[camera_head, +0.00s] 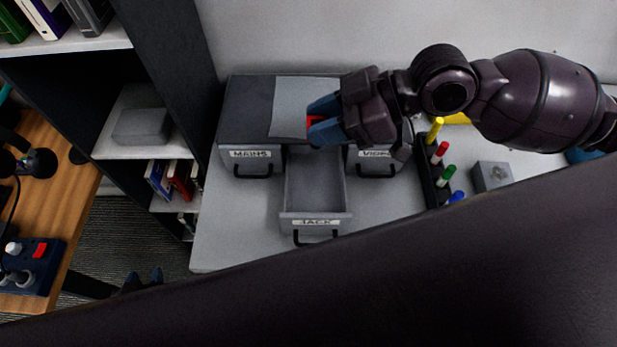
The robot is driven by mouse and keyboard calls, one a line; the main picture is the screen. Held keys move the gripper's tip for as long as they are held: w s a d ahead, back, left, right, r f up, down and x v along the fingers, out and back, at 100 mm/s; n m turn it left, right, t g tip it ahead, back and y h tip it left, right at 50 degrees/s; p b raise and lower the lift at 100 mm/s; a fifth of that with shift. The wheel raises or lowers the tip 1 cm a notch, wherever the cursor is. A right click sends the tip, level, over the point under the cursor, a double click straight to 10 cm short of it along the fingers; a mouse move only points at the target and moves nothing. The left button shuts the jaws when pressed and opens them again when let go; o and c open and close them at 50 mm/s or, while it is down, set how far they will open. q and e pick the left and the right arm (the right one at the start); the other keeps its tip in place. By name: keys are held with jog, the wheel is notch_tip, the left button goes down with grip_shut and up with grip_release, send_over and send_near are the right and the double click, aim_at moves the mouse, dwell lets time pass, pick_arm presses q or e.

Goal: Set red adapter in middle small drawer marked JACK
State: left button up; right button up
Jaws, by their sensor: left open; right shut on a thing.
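The red adapter (315,120) is held between the blue fingertips of my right gripper (322,122), which is shut on it. My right gripper is above the back part of the pulled-out middle drawer marked JACK (288,190). The drawer looks empty, and its front panel and handle face the near side. My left gripper (142,279) is low at the left, with only its fingertips showing past my dark arm link; it is open and away from the drawers.
The shut MAINS drawer (251,155) and VIDEO drawer (377,158) flank the open one. A pen tray (431,185) with coloured markers and a grey box (492,176) stand right. A bookshelf (170,60) stands left. My arm link hides the foreground.

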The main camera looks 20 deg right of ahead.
jog(key=shift+f+b, duration=0.6)
jog(key=shift+f, duration=9.2)
jog(key=shift+f, duration=0.2)
jog(key=shift+f+b, duration=0.2)
jog(key=shift+b, duration=0.3)
jog(key=shift+f, duration=0.2)
